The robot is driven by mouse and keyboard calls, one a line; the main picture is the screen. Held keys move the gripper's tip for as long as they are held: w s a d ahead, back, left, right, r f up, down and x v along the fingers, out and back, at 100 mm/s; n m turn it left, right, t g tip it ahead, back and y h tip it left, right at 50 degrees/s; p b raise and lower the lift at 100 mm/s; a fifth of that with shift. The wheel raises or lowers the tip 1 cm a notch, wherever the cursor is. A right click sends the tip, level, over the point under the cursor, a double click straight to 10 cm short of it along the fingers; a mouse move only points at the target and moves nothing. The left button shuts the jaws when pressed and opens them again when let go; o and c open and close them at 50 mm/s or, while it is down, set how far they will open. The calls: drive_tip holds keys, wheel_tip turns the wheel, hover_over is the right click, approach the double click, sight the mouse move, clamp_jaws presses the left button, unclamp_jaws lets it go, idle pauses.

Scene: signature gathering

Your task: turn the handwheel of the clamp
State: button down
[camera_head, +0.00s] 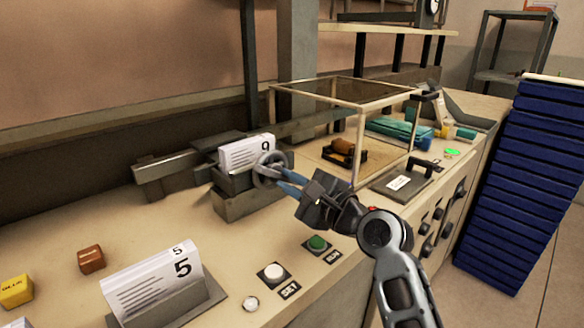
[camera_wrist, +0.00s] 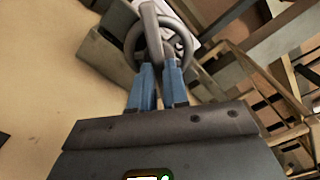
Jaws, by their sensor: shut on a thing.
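The clamp (camera_head: 238,201) is a grey block-and-rail fixture at the middle of the bench, with a white card marked 9 (camera_head: 245,153) standing in it. Its handwheel (camera_head: 268,170) is a grey ring on the near right side of the clamp. It also shows at the top of the wrist view (camera_wrist: 186,42). My gripper (camera_head: 283,180) reaches in from the right. Its blue fingers (camera_wrist: 159,68) are shut on the handwheel, on the bar or rim part nearest me. The exact contact is partly hidden by the fingertips.
A card marked 5 (camera_head: 156,285) stands in a holder at the front left. White (camera_head: 273,270) and green (camera_head: 318,243) buttons sit just below my gripper. A framed clear case (camera_head: 356,150) stands close behind it. Blue stacked trays (camera_head: 520,190) are at the right.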

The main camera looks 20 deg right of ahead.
drive_tip(key=shift+f+m+p, duration=0.1)
drive_tip(key=shift+m+p, duration=0.45)
drive_tip(key=shift+m, duration=0.05)
drive_tip(key=c, duration=1.1)
unclamp_jaws()
drive_tip(key=shift+s, duration=0.1)
drive_tip(key=b+v, duration=0.1)
drive_tip(key=v, duration=0.6)
drive_tip(key=shift+s+d, duration=0.1)
drive_tip(key=shift+s, duration=0.15)
drive_tip(key=shift+s, duration=0.1)
